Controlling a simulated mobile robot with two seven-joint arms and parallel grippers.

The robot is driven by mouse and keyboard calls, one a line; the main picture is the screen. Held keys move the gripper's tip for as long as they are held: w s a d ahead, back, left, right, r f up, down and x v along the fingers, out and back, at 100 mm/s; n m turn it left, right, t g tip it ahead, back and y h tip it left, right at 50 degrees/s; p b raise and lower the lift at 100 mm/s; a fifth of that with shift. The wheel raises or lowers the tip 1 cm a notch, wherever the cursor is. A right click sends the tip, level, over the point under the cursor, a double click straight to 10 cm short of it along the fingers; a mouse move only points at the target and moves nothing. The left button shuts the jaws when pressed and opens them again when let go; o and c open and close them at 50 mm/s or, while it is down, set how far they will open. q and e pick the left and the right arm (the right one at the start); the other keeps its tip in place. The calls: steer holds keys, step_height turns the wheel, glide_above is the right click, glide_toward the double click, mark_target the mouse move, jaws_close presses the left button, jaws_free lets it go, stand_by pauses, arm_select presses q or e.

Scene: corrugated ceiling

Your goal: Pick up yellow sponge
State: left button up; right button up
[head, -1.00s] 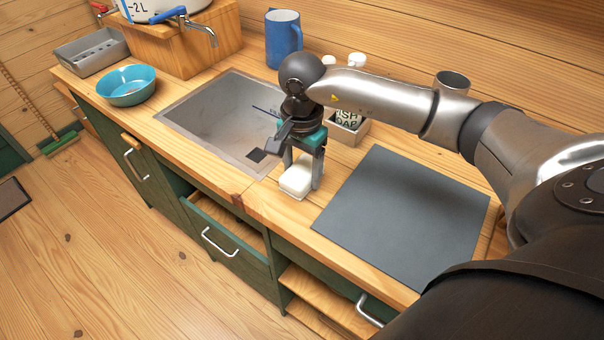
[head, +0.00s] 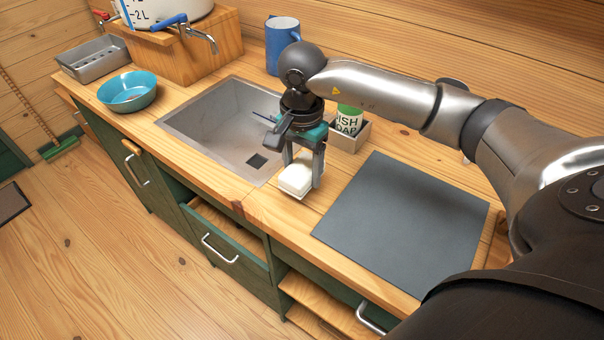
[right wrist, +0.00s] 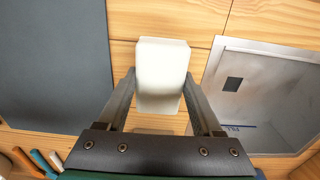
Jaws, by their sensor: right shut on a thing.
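A pale cream block, the only sponge-like thing in sight (head: 295,180), is between the fingers of my right gripper (head: 303,172) at the counter's front, right of the sink. It looks nearly white rather than clearly yellow. In the right wrist view the block (right wrist: 162,75) sits between both fingers, and the gripper is shut on it. Whether its underside touches the counter is hard to tell. My left gripper is not in view.
A metal sink (head: 225,120) lies left of the gripper, a dark flat panel (head: 400,220) to its right. A dish soap bottle (head: 348,120) in a box and a blue mug (head: 282,45) stand behind. A teal bowl (head: 128,92) is farther left. A drawer (head: 225,245) below is partly open.

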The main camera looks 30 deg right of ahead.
mark_target(302, 168)
steer(key=shift+r+p, duration=1.25)
steer(key=shift+r, duration=7.5)
steer(key=s+a+f+n+b, duration=0.1)
steer(key=s+a+f+n, duration=0.4)
steer(key=n, duration=0.8)
steer(key=a+f, duration=0.2)
steer(key=a, duration=0.1)
steer(key=shift+s+a+f, duration=0.3)
steer(key=shift+a, duration=0.05)
